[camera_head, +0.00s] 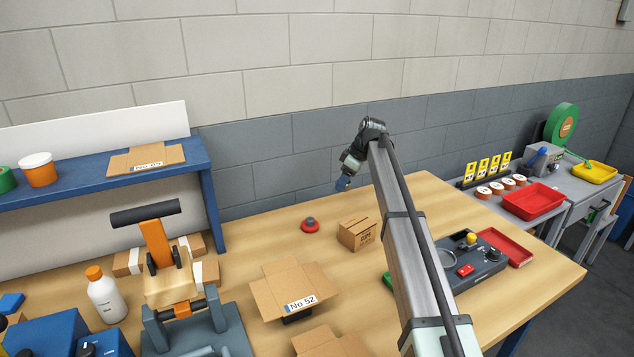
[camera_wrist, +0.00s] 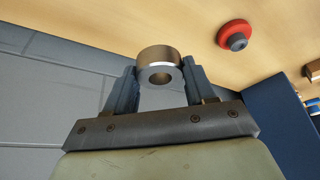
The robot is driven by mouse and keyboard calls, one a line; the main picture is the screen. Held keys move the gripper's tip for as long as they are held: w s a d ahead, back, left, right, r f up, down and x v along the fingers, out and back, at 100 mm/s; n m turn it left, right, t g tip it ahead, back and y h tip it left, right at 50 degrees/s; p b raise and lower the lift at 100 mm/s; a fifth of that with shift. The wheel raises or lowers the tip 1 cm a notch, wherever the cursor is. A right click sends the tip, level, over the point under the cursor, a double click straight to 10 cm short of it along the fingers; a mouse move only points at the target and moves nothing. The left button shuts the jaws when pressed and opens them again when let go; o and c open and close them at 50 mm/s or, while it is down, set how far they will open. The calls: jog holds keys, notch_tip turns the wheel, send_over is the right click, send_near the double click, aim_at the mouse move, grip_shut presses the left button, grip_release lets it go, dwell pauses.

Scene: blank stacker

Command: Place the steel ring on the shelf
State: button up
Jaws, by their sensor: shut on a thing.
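My gripper (camera_wrist: 158,80) is shut on the steel ring (camera_wrist: 158,56), which sits between the fingertips in the wrist view with its hole showing. In the head view my gripper (camera_head: 343,184) hangs above the back of the wooden table, right of the shelf; the ring cannot be made out there. The blue shelf (camera_head: 80,176) stands at the left, raised above the table. It bears a flattened cardboard box (camera_head: 120,164) labelled like "No 05", an orange and white tub (camera_head: 38,171) and a green roll (camera_head: 6,180).
An open carton (camera_head: 275,290) labelled "No 52" lies nearer. A lever press (camera_head: 158,240) and a white bottle (camera_head: 106,297) stand in front of the shelf.

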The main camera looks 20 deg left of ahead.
notch_tip(320, 180, up, 38)
jog(key=m, duration=0.2)
send_over(86, 173)
jog(key=d, duration=0.2)
notch_tip(86, 173, down, 4)
jog(key=shift+t, duration=0.5)
jog(key=shift+s+a+f, duration=0.1)
jog(key=shift+a+f, duration=0.1)
jog(key=shift+f, duration=2.55)
jog(key=shift+s+a+f, duration=0.1)
jog(key=shift+a+f, duration=0.05)
jog(key=shift+f, duration=2.55)
jog(key=o, duration=1)
jog(key=shift+f, duration=0.1)
jog(key=shift+c, duration=0.2)
